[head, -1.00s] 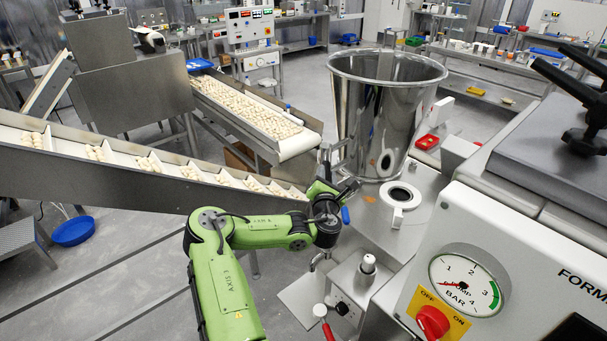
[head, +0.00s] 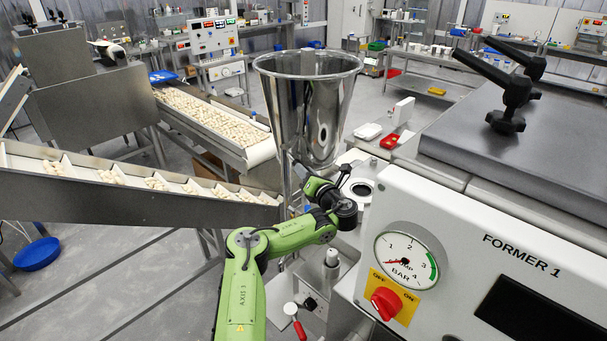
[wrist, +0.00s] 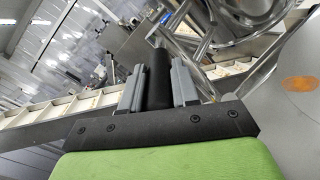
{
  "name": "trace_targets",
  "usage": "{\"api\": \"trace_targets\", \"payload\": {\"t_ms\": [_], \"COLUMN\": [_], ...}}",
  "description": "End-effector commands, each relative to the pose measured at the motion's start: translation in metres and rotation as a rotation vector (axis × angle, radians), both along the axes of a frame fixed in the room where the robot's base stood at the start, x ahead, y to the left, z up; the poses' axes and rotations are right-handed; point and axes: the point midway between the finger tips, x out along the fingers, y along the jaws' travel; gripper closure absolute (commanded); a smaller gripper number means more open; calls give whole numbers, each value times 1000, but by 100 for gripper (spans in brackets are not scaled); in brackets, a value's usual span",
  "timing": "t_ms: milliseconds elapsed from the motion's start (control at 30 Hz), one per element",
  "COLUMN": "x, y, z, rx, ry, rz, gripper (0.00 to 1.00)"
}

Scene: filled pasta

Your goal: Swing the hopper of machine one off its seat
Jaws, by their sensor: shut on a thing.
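The hopper of machine one (head: 310,105) is a large, shiny steel cone, open at the top and upright in the head view. It stands to the left of and behind the white ring-shaped seat (head: 362,190), whose round opening shows uncovered. Part of the hopper's steel shows at the top of the wrist view (wrist: 245,18). My gripper (wrist: 158,82) is shut on a dark upright handle (wrist: 159,75), with one grey finger on each side. In the head view my gripper is small and partly hidden beside the hopper's lower end.
The white machine front labelled FORMER 1 (head: 470,260) fills the right, with a pressure gauge (head: 407,261) and a red switch (head: 385,303). A sloping conveyor (head: 130,195) stands close on the left. A pasta belt (head: 215,125) lies behind. A blue bowl (head: 37,254) is on the floor.

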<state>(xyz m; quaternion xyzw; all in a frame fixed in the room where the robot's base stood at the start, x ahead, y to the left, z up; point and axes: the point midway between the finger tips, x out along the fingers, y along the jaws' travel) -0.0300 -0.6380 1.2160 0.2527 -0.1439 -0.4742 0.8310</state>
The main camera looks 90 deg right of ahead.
Motion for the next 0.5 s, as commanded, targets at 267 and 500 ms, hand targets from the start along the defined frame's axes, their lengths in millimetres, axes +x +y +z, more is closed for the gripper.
{"api": "trace_targets", "payload": {"t_ms": [267, 500], "x": [-1, 0], "y": [0, 0], "z": [1, 1], "rx": [-3, -2], "ry": [0, 1], "rz": [-2, -1], "gripper": [100, 45]}}
